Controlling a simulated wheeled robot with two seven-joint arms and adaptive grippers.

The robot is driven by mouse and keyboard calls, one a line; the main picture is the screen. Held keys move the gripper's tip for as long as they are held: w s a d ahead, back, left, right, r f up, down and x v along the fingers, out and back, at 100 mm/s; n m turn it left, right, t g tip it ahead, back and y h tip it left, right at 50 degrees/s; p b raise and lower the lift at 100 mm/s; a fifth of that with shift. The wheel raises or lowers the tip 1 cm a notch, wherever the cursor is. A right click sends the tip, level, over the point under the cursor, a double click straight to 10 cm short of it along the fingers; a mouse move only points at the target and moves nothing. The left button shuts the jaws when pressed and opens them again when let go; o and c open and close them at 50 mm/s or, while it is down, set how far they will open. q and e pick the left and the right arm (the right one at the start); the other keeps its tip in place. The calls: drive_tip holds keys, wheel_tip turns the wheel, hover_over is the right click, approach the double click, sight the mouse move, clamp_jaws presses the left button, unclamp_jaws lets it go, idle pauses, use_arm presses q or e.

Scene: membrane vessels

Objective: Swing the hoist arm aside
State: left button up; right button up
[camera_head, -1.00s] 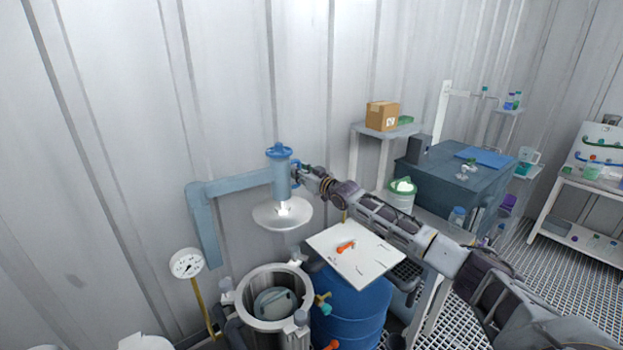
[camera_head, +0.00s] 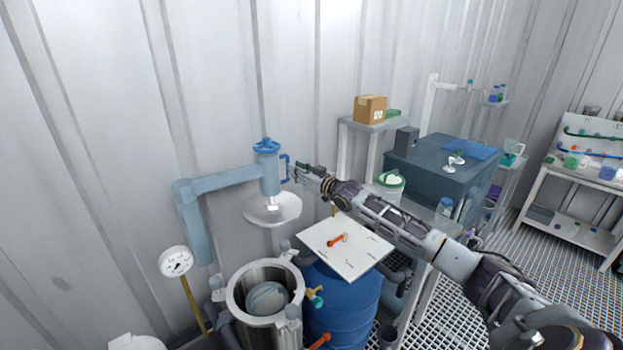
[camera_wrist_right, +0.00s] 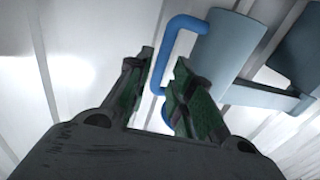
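The hoist arm (camera_head: 228,180) is a light blue bracket at the wall. Its upright blue cylinder (camera_head: 268,176) has a handwheel (camera_head: 265,146) on top and a round pale lid (camera_head: 272,209) hanging below. The lid is above the open steel vessel (camera_head: 239,294), apart from it. A blue loop handle (camera_head: 286,167) sticks out on the cylinder's right side. My right gripper (camera_head: 298,170) is just right of this handle. In the right wrist view its green-padded fingers (camera_wrist_right: 163,75) are spread, and the handle (camera_wrist_right: 172,40) shows in and beyond the gap. My left gripper is not in view.
A blue barrel (camera_head: 342,305) with a white board (camera_head: 350,262) above it stands right of the vessel. A pressure gauge (camera_head: 176,261) stands at its left. The corrugated wall is close behind the hoist. A dark blue cabinet (camera_head: 430,178) and shelves are further right.

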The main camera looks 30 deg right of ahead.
drive_tip(key=v, duration=0.6)
drive_tip(key=shift+s, duration=0.3)
idle(0.4)
drive_tip(key=shift+d, duration=0.1)
idle(0.7)
